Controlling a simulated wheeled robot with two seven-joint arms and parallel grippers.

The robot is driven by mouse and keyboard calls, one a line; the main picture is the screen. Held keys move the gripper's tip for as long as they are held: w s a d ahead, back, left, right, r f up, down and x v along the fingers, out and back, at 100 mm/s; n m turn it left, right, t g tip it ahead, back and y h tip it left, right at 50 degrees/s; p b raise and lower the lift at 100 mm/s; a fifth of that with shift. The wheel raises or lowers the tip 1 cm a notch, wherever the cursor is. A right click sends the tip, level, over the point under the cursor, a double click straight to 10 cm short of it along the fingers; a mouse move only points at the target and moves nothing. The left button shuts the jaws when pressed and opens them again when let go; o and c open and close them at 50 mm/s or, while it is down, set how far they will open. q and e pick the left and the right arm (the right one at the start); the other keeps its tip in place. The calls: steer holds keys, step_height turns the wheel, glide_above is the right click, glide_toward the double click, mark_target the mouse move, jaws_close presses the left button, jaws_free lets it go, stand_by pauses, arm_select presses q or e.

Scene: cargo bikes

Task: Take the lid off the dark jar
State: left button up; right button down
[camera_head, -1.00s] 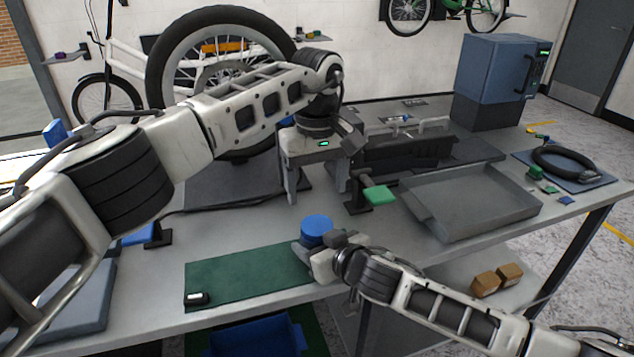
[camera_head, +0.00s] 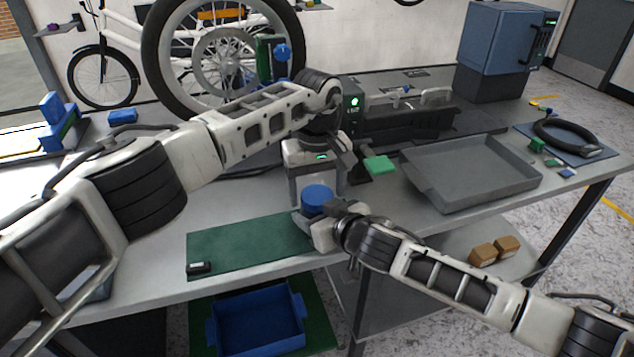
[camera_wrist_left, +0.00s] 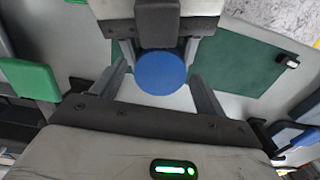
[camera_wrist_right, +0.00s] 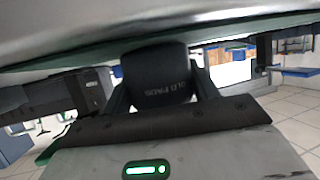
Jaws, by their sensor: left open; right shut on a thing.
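The dark jar shows in the right wrist view (camera_wrist_right: 158,78) with pale lettering on its side. Its round blue lid (camera_head: 318,196) is on top and also shows in the left wrist view (camera_wrist_left: 160,73). My right gripper (camera_head: 322,226) is shut on the jar's body, with a finger on each side. My left gripper (camera_head: 318,190) is open, just above and behind the lid. In the left wrist view its fingers (camera_wrist_left: 160,88) stand to both sides of the lid, with gaps. In the head view the jar's body is mostly hidden by my right gripper.
A green mat (camera_head: 245,246) lies left of the jar with a small black item on it. A grey tray (camera_head: 470,175) and a green-handled tool (camera_head: 380,165) are to the right. A blue bin (camera_head: 258,320) sits below the bench's front edge.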

arm_select(q)
steer(key=c, duration=1)
steer(key=n, duration=1)
steer(key=o, duration=1.1)
steer(key=shift+r, duration=0.1)
